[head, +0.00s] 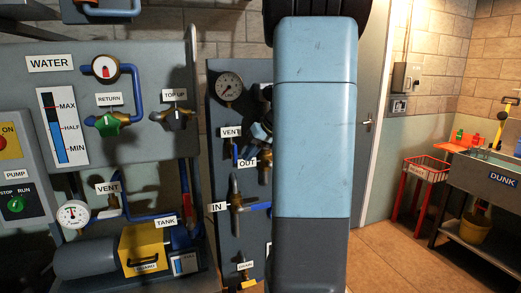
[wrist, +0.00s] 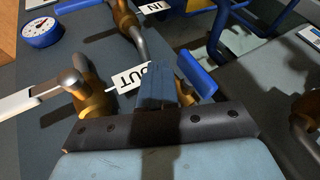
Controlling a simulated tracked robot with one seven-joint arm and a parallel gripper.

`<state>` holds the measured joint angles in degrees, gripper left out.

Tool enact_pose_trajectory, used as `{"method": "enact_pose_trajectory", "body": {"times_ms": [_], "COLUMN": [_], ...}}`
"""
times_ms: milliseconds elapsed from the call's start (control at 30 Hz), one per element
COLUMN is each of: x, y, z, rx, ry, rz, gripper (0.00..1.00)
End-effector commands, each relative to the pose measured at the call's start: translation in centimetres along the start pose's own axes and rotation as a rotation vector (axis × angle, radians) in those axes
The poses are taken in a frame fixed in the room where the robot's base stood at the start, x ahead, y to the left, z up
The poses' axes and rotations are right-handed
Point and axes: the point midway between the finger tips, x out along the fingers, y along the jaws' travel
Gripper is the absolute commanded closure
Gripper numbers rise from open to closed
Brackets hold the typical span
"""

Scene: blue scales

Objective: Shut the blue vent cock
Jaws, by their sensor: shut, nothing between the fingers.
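The blue vent cock's lever (head: 235,155) hangs roughly upright below the VENT label (head: 231,132) on the middle panel in the head view. In the wrist view, which is turned about, the blue lever (wrist: 197,76) slants beside a brass body, just right of my fingers. My gripper (wrist: 155,88) is shut and empty, its fingertips close to the lever; I cannot tell whether they touch it. In the head view my gripper (head: 262,131) is partly hidden by my arm, just right of the lever. The cock's body is mostly hidden there.
The OUT label (wrist: 130,78) and a brass valve with a pale handle (wrist: 72,83) are left of my fingers. The IN valve (head: 236,200) sits lower on the panel. A gauge (head: 229,86) is above. Another VENT label (head: 107,188) is on the left panel.

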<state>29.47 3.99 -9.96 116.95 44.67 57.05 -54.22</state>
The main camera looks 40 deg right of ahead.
Motion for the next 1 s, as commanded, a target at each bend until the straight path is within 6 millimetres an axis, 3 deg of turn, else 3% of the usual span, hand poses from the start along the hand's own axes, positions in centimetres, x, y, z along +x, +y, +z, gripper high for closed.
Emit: {"method": "enact_pose_trajectory", "body": {"times_ms": [300, 1000], "x": [0.8, 0.6], "y": [-1.5, -0.7], "z": [0.0, 0.2], "rx": [0.001, 0.037], "ry": [-0.001, 0.017], "rz": [0.0, -0.052], "gripper": [1.0, 1.0]}}
